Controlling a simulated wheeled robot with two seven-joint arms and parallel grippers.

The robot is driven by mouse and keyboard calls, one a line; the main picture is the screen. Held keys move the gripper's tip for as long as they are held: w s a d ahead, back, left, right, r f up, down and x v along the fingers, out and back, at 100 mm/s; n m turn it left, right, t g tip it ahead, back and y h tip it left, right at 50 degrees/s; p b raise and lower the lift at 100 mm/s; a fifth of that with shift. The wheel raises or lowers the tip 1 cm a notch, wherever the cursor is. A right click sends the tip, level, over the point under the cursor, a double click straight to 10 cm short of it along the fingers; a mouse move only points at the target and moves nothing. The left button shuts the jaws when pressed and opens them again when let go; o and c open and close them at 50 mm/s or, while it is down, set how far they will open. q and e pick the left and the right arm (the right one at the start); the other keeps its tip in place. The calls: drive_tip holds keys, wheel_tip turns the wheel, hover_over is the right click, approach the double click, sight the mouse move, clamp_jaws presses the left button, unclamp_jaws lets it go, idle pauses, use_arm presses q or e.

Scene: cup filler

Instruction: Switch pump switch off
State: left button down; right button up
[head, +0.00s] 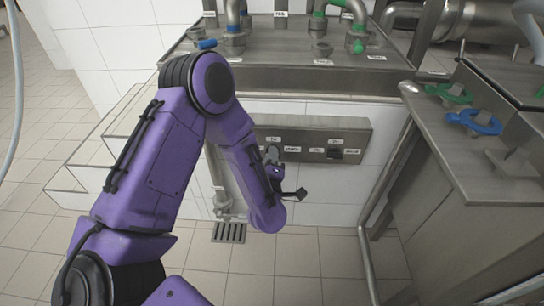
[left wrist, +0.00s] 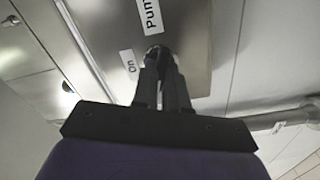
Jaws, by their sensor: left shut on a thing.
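The pump switch (left wrist: 156,52) is a small dark knob on a metal control panel (head: 350,127). In the left wrist view it sits beside a label reading "On" and another that begins "Pum". My left gripper (left wrist: 160,72) is shut on the knob, its two dark fingers close together around it. In the head view my purple left arm reaches down to the panel, and the left gripper (head: 272,158) is at its left part. The fingers largely hide the knob, so I cannot tell its turn position. My right gripper is not in view.
A second dark switch (head: 335,154) sits on the panel's right. Above is a steel counter (head: 290,80) with pipes and a blue-handled valve (head: 206,44). A steel cabinet (head: 470,165) with green and blue valve handles stands at right. The tiled floor in front is clear.

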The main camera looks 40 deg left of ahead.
use_arm(q)
drive_tip(key=shift+f+n, duration=0.1)
drive_tip(key=shift+n, duration=2.1)
drive_tip(key=c, duration=1.2)
unclamp_jaws()
drive_tip(key=shift+d, duration=0.1)
drive_tip(key=shift+o, duration=0.2)
drive_tip(key=v, duration=1)
drive_tip(key=shift+s, duration=0.2)
